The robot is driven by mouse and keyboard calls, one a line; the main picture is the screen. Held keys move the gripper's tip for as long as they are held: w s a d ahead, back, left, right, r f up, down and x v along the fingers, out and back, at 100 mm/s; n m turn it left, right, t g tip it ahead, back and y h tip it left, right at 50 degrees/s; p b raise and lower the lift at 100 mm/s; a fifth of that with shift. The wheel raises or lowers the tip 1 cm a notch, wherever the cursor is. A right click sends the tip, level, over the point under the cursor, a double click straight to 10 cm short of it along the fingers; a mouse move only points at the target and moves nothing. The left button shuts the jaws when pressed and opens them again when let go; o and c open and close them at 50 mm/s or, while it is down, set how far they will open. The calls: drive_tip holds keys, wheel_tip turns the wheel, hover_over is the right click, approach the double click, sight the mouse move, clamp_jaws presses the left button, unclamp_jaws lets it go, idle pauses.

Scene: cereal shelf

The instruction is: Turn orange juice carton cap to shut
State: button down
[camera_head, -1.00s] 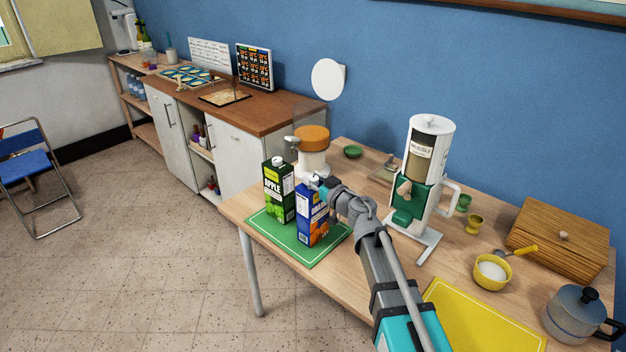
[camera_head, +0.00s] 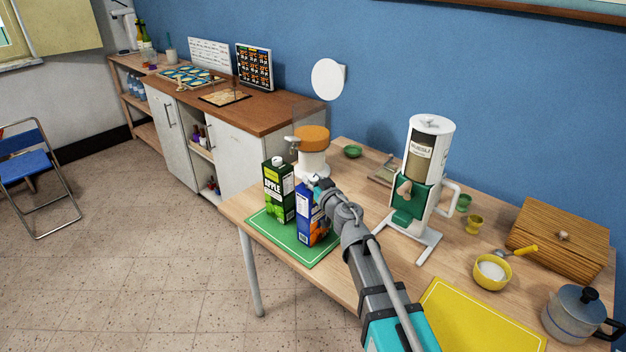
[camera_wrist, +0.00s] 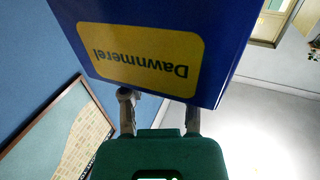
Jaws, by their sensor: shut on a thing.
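The orange juice carton (camera_head: 304,228) is blue with an orange picture low on its side. It stands upright on a green mat (camera_head: 268,233) at the table's left end. My gripper (camera_head: 316,184) is at the carton's top and shut on its cap, which the fingers and wrist hide. In the wrist view, the carton's blue face (camera_wrist: 205,35) with a yellow "Dawnmerel" label, upside down, fills the top. The two fingers (camera_wrist: 158,108) reach its edge, spaced apart.
A green and black apple juice carton (camera_head: 279,190) stands close on the left. An orange-lidded container (camera_head: 313,160) is behind. A cereal dispenser (camera_head: 425,185) stands right of my arm. A yellow mat (camera_head: 475,325) and a yellow bowl (camera_head: 491,273) are farther right.

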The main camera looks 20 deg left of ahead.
sight(314, 182)
drive_tip(key=shift+m+t+h, duration=1.2)
drive_tip(key=shift+h, duration=0.3)
drive_tip(key=shift+m+t+h, duration=0.5)
drive_tip(key=shift+m+h, duration=0.2)
drive_tip(key=shift+h, duration=0.2)
drive_tip(key=shift+c, duration=1.5)
unclamp_jaws()
drive_tip(key=shift+v, duration=3.75)
